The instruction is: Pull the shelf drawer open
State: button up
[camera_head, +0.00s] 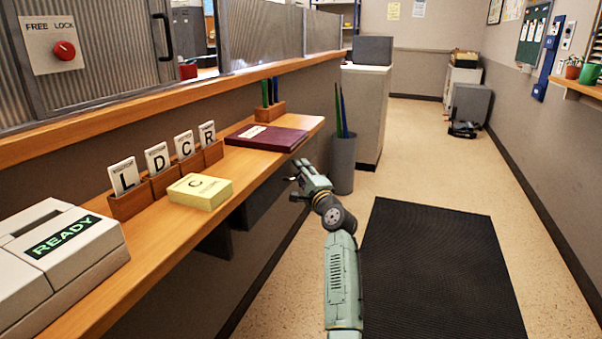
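A wooden shelf (152,222) runs along the left wall. A dark box-like unit (262,203), apparently the shelf drawer, hangs under its far part. Its front is seen at a steep angle, and I cannot make out a handle or any gap. My gripper (294,181) is at the right of this unit, close to the shelf's front edge and pointing left. Its fingers look spread apart, with nothing seen between them. I cannot tell whether it touches the drawer.
On the shelf are a READY machine (55,262), lettered card holders (167,181), a yellow box (199,191), a maroon folder (266,138) and a pen block (268,112). A bin (342,165) stands beyond my gripper. The floor mat (440,270) at right is clear.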

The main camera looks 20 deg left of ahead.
grip_shut()
dwell(0.3)
dwell(0.6)
